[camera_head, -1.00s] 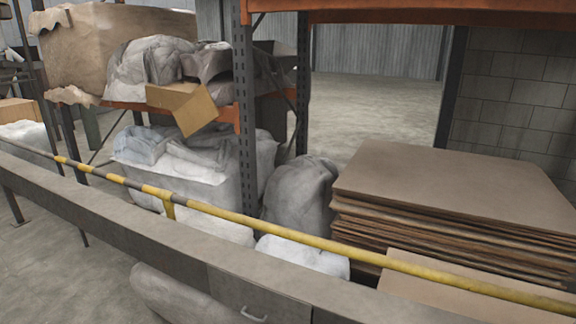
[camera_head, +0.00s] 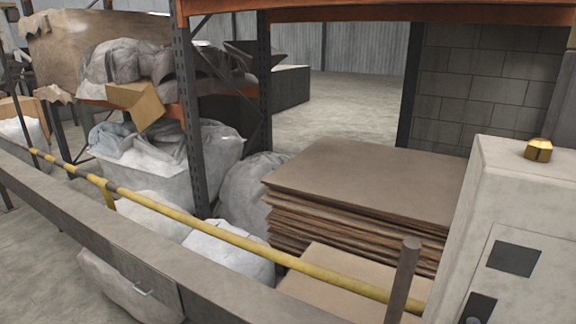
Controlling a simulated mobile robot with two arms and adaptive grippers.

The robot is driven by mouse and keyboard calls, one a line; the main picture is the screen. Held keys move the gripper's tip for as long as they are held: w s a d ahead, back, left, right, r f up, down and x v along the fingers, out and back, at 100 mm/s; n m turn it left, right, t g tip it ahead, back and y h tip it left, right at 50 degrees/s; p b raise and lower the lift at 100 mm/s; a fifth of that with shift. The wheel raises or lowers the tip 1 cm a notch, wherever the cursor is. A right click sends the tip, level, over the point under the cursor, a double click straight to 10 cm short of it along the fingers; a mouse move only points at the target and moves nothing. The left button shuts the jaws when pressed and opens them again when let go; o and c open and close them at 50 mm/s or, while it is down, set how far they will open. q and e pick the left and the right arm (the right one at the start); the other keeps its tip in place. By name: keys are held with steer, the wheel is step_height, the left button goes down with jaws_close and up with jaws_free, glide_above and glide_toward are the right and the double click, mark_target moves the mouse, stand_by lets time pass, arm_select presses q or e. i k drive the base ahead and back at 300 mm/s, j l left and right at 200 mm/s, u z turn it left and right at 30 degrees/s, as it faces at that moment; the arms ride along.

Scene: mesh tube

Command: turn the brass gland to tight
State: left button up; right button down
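The brass gland (camera_head: 538,150) is a small gold-coloured faceted piece. It sits on top of a pale grey cabinet (camera_head: 484,210) at the right of the head view. How tight it is cannot be told from here. Neither of my grippers is in view.
A brown post (camera_head: 402,280) stands in front of the cabinet. A yellow rail (camera_head: 235,238) and a grey beam (camera_head: 105,245) cross the foreground. Behind them are stacked brown sheets (camera_head: 365,180), white sacks (camera_head: 228,250) and a dark rack upright (camera_head: 187,110). Open floor (camera_head: 345,105) lies beyond.

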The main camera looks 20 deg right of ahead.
mark_target(538, 149)
steer(key=k+l, duration=0.15)
steer(key=l, duration=0.2)
steer(key=k+l, duration=0.15)
steer(key=l, duration=0.25)
steer(key=k+l, duration=0.15)
steer(key=l, duration=0.2)
steer(key=k+l+z, duration=0.1)
steer(key=l, duration=0.25)
steer(key=k+l, duration=0.15)
steer(key=l, duration=0.2)
steer(key=k+l, duration=0.15)
steer(key=l, duration=0.25)
steer(key=k+l, duration=0.1)
steer(key=l, duration=0.25)
steer(key=k+l, duration=0.15)
steer(key=l, duration=0.25)
steer(key=z, duration=0.05)
